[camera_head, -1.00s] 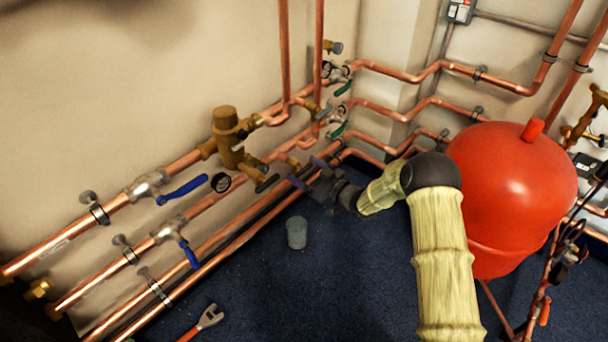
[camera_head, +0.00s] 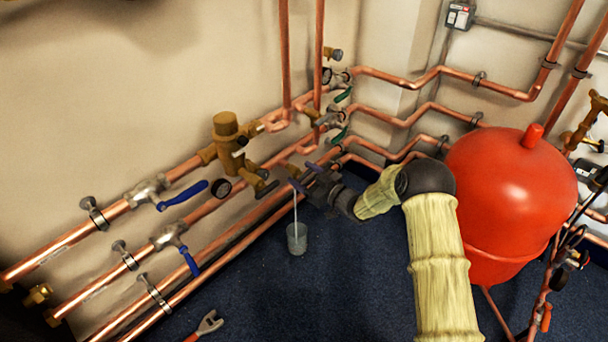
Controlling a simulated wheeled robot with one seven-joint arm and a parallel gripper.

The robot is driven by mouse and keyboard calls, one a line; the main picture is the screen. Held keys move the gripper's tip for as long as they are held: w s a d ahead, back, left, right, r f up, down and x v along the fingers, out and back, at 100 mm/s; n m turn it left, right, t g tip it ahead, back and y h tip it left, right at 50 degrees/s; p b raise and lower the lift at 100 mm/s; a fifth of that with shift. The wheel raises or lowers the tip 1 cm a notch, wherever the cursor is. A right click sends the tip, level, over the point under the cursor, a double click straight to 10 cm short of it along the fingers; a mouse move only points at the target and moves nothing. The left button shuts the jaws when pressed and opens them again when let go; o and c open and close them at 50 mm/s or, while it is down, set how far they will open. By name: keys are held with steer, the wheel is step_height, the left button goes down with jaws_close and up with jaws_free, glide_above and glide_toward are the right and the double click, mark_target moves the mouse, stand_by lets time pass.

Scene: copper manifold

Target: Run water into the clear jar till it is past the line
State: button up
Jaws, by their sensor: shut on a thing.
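The clear jar (camera_head: 297,241) stands upright on the dark blue floor. A thin pale stream of water (camera_head: 296,207) falls into it from a drain tap (camera_head: 294,171) on the pipework above. My gripper (camera_head: 314,180) is at this tap, shut on what looks like its blue-purple handle (camera_head: 295,186); the fingers hide much of it. Some water seems to be in the jar, but its level and the line are too small to read.
Copper pipes with blue-levered valves (camera_head: 183,195) run along the wall at left. A red tank (camera_head: 512,190) stands to the right of my arm. A red-handled wrench (camera_head: 207,325) lies on the floor, which is otherwise clear around the jar.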

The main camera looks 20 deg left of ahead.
steer(key=shift+n, duration=0.6)
steer(key=o, duration=1)
steer(key=shift+d, duration=0.1)
steer(key=p+v, duration=0.7)
steer(key=v, duration=1)
steer(key=shift+d, duration=0.15)
